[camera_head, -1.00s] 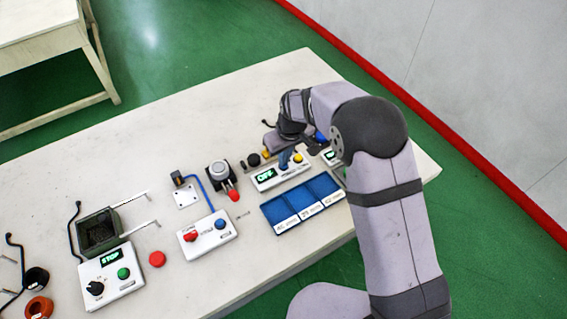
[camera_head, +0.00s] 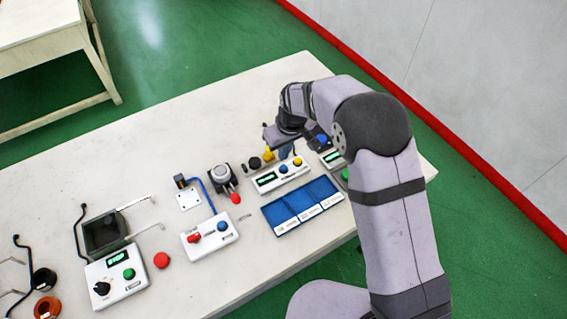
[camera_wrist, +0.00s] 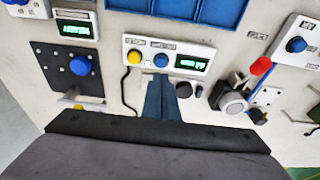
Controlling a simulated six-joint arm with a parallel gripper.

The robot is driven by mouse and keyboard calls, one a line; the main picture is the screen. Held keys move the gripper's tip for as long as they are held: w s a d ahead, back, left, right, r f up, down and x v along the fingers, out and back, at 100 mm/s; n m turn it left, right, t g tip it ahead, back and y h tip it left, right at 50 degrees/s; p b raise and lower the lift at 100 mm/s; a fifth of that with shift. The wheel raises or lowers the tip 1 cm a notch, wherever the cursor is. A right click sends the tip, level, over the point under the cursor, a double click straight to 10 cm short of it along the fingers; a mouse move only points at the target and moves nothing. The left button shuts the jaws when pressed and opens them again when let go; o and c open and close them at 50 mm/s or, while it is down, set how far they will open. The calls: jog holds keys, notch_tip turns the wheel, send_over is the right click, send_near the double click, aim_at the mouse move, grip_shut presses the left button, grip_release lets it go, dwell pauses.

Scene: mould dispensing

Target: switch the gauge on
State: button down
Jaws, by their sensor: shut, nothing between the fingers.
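The gauge is a white box (camera_head: 268,188) with a lit green display, a blue button (camera_head: 283,169) and a yellow button (camera_head: 297,161). The box also shows in the wrist view (camera_wrist: 165,45), where its display (camera_wrist: 191,62) is lit with a short green reading, too small to read surely. My gripper (camera_head: 286,153) is shut and empty, its blue fingertips just behind the blue button and apart from it. In the wrist view the closed fingers (camera_wrist: 162,82) point at the blue button (camera_wrist: 160,60) from below.
A blue three-compartment tray (camera_head: 270,217) lies in front of the gauge. A dark plate with a blue knob (camera_wrist: 80,65) and another display box (camera_wrist: 75,28) stand beside it. A round clamp-like device (camera_head: 222,174) and a red-and-blue-button box (camera_head: 208,250) are to the left.

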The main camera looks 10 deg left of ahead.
aim_at(284, 167)
jog(key=shift+r+p, duration=1.95)
jog(key=shift+r, duration=1)
jog(key=s+d+f+m+g+h, duration=0.1)
jog(key=s+d+f+g, duration=0.15)
jog(key=s+d, duration=0.35)
jog(key=s+d+f+m+g+h, duration=0.1)
jog(key=s+d+f+m, duration=0.15)
jog(key=s+d, duration=0.45)
jog(key=s+d+r+m+b, duration=0.1)
jog(key=s+d+r+m, duration=0.3)
jog(key=s+d, duration=0.8)
jog(key=w+d+r+m+t, duration=0.1)
jog(key=w+d+r+t, duration=0.1)
jog(key=d+r, duration=0.2)
jog(key=shift+w+r, duration=0.15)
jog(key=shift+r, duration=0.15)
